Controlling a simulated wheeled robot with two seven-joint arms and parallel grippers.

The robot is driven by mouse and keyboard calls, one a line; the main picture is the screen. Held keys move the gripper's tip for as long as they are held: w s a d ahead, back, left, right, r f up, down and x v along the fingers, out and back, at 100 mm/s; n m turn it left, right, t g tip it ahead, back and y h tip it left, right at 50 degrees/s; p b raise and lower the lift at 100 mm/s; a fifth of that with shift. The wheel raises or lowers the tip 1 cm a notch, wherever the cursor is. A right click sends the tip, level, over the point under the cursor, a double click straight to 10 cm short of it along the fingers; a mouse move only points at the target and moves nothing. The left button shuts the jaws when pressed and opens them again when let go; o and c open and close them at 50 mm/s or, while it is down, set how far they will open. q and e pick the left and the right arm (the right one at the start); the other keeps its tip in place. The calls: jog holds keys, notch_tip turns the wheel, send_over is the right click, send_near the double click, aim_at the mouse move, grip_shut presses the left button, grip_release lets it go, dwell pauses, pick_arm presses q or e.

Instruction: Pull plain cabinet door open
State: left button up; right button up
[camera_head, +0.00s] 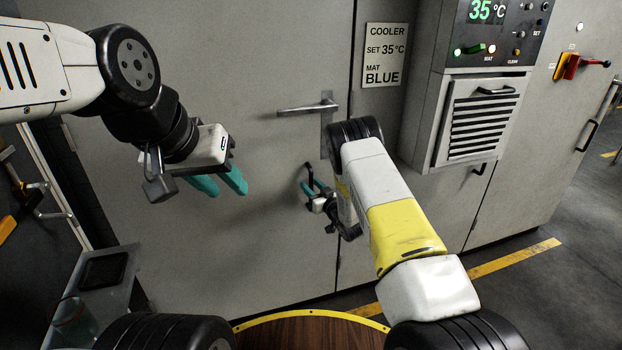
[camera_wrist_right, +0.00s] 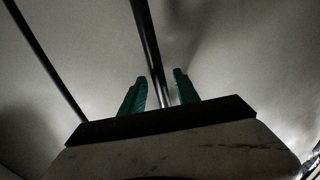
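The plain grey cabinet door (camera_head: 230,150) fills the middle of the head view and looks closed. A lever handle (camera_head: 305,108) sits high near its right edge, and a dark vertical pull bar (camera_head: 306,172) is lower down. My right gripper (camera_head: 314,187) is at this bar. In the right wrist view a dark bar (camera_wrist_right: 148,40) runs between its two teal fingers (camera_wrist_right: 155,92), with a visible gap at each side, so the fingers appear open around it. My left gripper (camera_head: 219,183) hangs open and empty in front of the door, further left.
A sign (camera_head: 385,55) and a control panel (camera_head: 495,28) with a louvred unit (camera_head: 480,125) are right of the door. A red-handled switch (camera_head: 572,65) is further right. A small grey stand (camera_head: 100,275) is at lower left. A yellow-edged wooden round top (camera_head: 305,333) is at the bottom.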

jog(key=shift+w+a, duration=0.15)
jog(key=shift+w, duration=0.1)
grip_shut()
dwell(1.4)
